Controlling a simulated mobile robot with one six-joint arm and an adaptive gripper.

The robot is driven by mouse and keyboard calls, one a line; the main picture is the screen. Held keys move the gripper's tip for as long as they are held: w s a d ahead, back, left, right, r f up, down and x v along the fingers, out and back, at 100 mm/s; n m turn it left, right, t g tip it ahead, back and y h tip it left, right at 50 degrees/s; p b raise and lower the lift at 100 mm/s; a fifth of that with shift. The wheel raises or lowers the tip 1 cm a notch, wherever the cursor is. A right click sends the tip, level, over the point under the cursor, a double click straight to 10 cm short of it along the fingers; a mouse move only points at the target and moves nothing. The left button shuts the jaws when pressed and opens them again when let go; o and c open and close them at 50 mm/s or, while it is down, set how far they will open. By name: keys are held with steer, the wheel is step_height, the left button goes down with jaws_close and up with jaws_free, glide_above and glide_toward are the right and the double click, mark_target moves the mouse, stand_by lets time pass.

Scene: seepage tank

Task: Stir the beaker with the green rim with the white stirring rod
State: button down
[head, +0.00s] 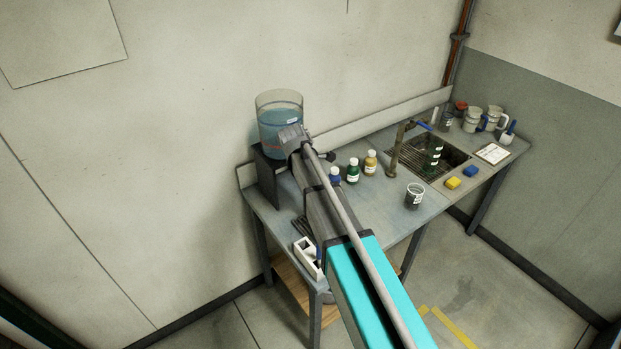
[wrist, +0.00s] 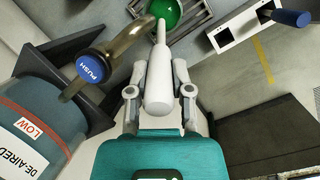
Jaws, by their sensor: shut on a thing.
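My gripper (wrist: 159,92) is shut on the thick white handle of the stirring rod (wrist: 158,88), seen in the wrist view. The rod's thinner end points up the picture to a round green thing (wrist: 168,12), which looks like the green-rimmed beaker seen from above. It is cut off by the top edge. The rod's tip overlaps it in the picture; I cannot tell whether the tip is inside or above it. In the head view my arm hides the gripper, the rod and this beaker.
The blue tank (head: 280,125) stands at the bench's left end; its tap with a blue PUSH button (wrist: 90,66) is close left of my gripper. A white rack (wrist: 243,27) lies right. Bottles (head: 353,170) and another beaker (head: 415,197) stand farther along, before the sink (head: 440,158).

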step_height(320, 180, down, 11)
steer(key=b, duration=1.1)
steer(key=shift+w+d+f, duration=0.2)
steer(key=shift+w+d, duration=0.05)
steer(key=shift+d, duration=0.1)
stand_by(0.3)
steer(key=shift+d, duration=0.1)
stand_by(0.6)
